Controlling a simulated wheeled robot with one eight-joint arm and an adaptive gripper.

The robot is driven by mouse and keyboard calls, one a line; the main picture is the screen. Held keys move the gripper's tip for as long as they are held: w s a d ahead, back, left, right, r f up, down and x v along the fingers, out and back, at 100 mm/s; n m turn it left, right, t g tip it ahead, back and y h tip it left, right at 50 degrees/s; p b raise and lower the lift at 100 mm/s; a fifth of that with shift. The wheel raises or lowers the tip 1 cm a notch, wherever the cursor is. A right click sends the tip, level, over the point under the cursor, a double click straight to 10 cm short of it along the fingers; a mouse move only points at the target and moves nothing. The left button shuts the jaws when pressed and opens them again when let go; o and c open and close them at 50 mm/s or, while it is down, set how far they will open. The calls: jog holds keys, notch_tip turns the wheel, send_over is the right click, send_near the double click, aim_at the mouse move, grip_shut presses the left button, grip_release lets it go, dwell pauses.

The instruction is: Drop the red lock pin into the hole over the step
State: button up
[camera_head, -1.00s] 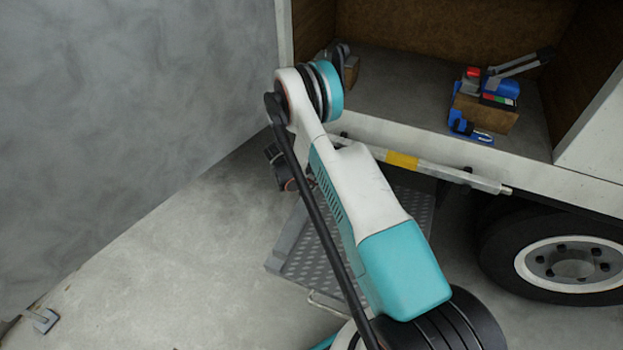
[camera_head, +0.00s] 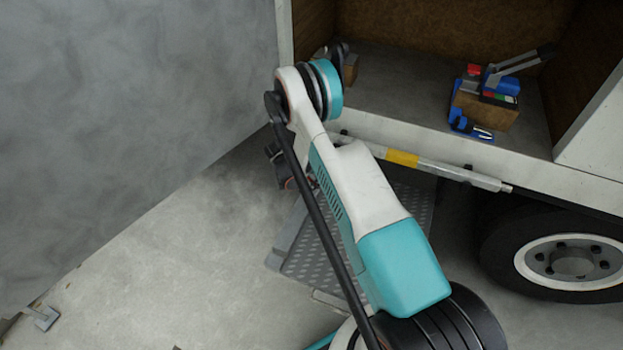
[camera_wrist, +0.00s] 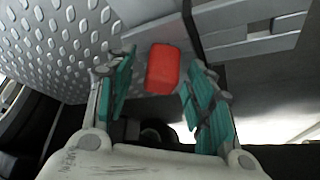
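The red lock pin (camera_wrist: 163,68) shows in the wrist view as a red block with rounded corners between the fingertips of my gripper (camera_wrist: 160,72). The teal finger pads are spread apart, with a narrow gap visible on each side of the red block. I cannot tell what holds the pin, and its lower part and the hole are not clear. The studded metal step (camera_wrist: 60,50) fills the upper left of the wrist view. In the head view the step (camera_head: 305,255) is partly behind my arm, and the gripper's fingertips and the pin are hidden.
A white bar with a yellow band (camera_head: 402,158) runs along the bed edge. A wheel (camera_head: 570,262) is at right, a grey wall (camera_head: 130,100) at left. Floor left of the step is clear.

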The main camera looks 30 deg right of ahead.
jog(key=shift+r, duration=0.1)
jog(key=shift+a+r, duration=0.2)
jog(key=shift+r, duration=0.05)
jog(key=v, duration=0.2)
jog(key=shift+a+r, duration=0.15)
jog(key=shift+a, duration=0.2)
jog(key=a, duration=1.1)
jog(key=shift+a, duration=0.2)
jog(key=shift+s, duration=0.15)
